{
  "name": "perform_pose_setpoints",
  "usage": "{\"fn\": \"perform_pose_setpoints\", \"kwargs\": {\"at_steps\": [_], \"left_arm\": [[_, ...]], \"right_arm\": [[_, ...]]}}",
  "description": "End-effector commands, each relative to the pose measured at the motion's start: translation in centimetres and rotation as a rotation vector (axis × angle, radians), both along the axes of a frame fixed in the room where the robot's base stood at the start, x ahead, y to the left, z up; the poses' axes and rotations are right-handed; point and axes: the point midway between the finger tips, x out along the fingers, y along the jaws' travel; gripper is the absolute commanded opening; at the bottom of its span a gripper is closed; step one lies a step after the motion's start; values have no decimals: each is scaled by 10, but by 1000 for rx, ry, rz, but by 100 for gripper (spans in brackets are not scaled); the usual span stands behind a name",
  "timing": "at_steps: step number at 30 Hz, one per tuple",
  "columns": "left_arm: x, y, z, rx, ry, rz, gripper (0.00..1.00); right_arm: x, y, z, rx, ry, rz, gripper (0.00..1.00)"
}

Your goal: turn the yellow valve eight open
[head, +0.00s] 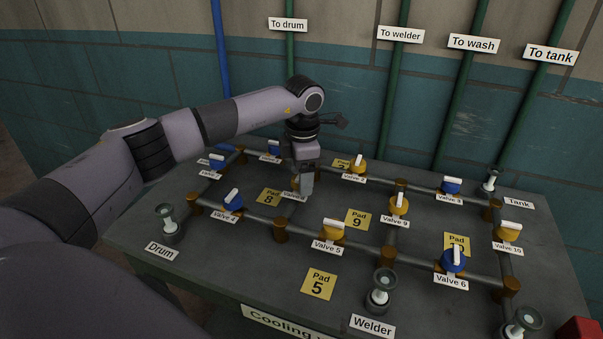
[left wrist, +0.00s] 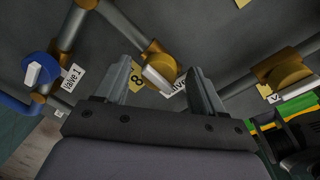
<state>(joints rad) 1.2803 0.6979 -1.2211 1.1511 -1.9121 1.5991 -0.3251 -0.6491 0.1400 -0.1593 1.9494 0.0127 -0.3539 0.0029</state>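Yellow valve eight (left wrist: 150,68) with its white handle (left wrist: 158,80) shows in the left wrist view, between the two fingers of my left gripper (left wrist: 161,68). The fingers are spread, with a gap on both sides of the handle. In the head view my left gripper (head: 302,184) points down over the pipe panel just above the valve 8 label (head: 294,197), and it hides most of the valve there. The exact height of the fingertips over the handle is hard to tell. My right gripper is not in view.
Yellow valve 9 (head: 398,205) and valve 5 (head: 333,230) stand to the right and front. Blue valve 4 (head: 232,203) is to the left. Brass joints and pipes surround the valve. Glass-topped fittings, such as one near the Drum label (head: 162,250), rise from the table.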

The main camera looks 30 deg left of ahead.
Motion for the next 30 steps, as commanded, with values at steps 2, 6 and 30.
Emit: {"fn": "perform_pose_setpoints", "kwargs": {"at_steps": [2, 6, 30], "left_arm": [[0, 0, 0, 0, 0, 0, 69], [0, 0, 0, -1, -1, -1, 69], [-4, -4, 72, -1, -1, 0, 69]], "right_arm": [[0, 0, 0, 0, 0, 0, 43], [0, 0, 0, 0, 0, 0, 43], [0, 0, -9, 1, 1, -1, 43]]}}
